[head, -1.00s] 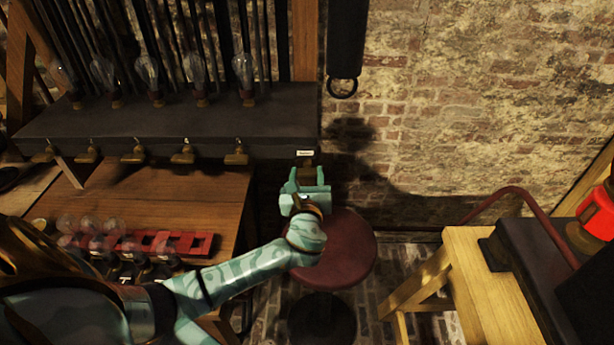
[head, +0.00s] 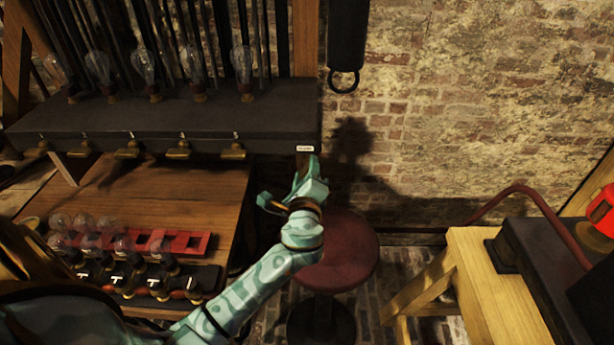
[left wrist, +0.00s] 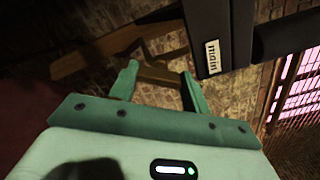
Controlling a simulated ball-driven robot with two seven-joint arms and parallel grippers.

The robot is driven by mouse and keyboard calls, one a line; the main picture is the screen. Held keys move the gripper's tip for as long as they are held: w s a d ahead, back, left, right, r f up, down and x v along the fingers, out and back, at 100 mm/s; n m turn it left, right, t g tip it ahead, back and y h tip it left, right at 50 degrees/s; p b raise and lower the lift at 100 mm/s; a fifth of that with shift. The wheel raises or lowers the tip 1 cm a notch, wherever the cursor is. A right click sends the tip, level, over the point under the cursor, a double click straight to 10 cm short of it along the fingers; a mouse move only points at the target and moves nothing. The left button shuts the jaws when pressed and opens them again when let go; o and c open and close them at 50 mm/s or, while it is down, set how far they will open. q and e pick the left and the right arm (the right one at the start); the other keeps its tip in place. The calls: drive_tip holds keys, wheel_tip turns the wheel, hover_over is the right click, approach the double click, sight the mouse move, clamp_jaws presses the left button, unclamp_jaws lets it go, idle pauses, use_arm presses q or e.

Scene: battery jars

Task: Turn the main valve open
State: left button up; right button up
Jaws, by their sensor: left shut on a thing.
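The main valve's brass handle (left wrist: 160,75) shows in the left wrist view between the fingers of my left gripper (left wrist: 160,88). It sits beside the end of the dark shelf, by a small white "main" label (left wrist: 212,57). In the head view my left gripper (head: 293,187) is tilted just below the same label (head: 304,148), and it hides most of the valve. My left gripper is shut on the valve handle. My right gripper is not in view.
A dark shelf (head: 225,118) with glass bulbs and several brass taps runs left of the valve. Below it is a wooden table (head: 190,185) with a red rack (head: 195,243). A round red stool (head: 340,255) stands under my left arm. A yellow wooden bench (head: 480,280) is at right.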

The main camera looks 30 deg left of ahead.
use_arm(q)
drive_tip(key=n, duration=0.2)
drive_tip(key=n+b, duration=0.1)
drive_tip(key=shift+f+n+b, duration=0.2)
drive_tip(key=shift+n+b, duration=0.1)
drive_tip(key=shift+n, duration=0.1)
drive_tip(key=shift+n+b, duration=0.65)
drive_tip(key=shift+n, duration=0.85)
drive_tip(key=shift+r, duration=0.1)
drive_tip(key=o, duration=1)
drive_tip(key=shift+c, duration=0.2)
drive_tip(key=shift+r, duration=0.1)
